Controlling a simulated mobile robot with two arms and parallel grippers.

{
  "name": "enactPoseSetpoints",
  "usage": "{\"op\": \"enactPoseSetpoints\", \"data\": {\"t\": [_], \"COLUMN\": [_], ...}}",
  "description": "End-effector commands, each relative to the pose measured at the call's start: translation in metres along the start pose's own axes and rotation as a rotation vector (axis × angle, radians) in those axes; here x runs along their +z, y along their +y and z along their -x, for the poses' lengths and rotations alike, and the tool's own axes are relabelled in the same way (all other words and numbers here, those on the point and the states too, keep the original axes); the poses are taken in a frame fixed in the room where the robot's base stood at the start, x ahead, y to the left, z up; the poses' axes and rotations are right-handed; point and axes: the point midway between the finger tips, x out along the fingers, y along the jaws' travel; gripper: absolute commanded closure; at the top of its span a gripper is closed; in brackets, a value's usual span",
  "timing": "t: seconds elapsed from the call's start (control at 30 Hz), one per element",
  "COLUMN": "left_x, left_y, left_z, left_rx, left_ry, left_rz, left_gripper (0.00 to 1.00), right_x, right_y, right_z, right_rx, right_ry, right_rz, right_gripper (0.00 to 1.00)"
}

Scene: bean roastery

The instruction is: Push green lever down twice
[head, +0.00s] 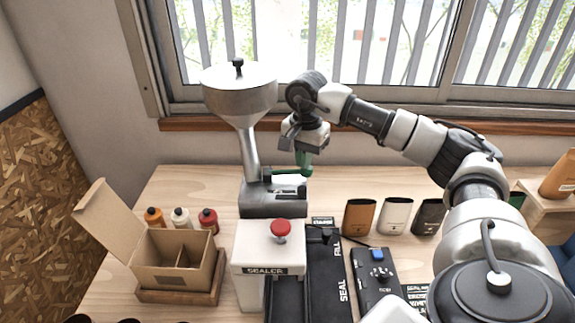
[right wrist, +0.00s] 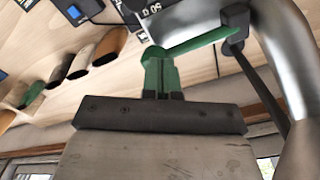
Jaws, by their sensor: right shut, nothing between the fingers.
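The green lever (right wrist: 200,43) sticks out from a dark pivot beside the metal column of the hopper machine (head: 241,97). In the head view its green arm shows low beside the column, partly hidden by my right gripper. My right gripper (head: 304,169) points down at the lever's free end, with its green fingers shut and empty. In the right wrist view the fingertips (right wrist: 157,57) overlap the lever's rounded end; I cannot tell whether they touch or press it. The lever looks roughly level. My left gripper is not in view.
The machine's dark base (head: 258,208) stands behind a white sealer (head: 250,262) with a red button (head: 281,229). An open carton (head: 170,270) and several small bottles are at left. Coffee bags (head: 394,216) stand at right. A window is behind.

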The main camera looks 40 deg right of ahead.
Motion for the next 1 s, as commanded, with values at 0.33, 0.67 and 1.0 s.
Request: {"op": "enactPoseSetpoints", "data": {"t": [0.33,0.67,1.0], "left_x": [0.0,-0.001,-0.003], "left_y": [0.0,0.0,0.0], "left_z": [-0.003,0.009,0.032], "left_rx": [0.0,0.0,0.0], "left_ry": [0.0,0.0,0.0], "left_rz": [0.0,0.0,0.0], "left_gripper": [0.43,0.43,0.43], "right_x": [0.0,0.0,0.0], "right_y": [0.0,0.0,0.0], "right_z": [-0.005,0.011,0.043], "right_rx": [0.001,0.001,-0.001], "right_ry": [0.0,0.0,0.0], "right_rz": [0.001,0.0,0.0], "right_gripper": [1.0,1.0,1.0]}}
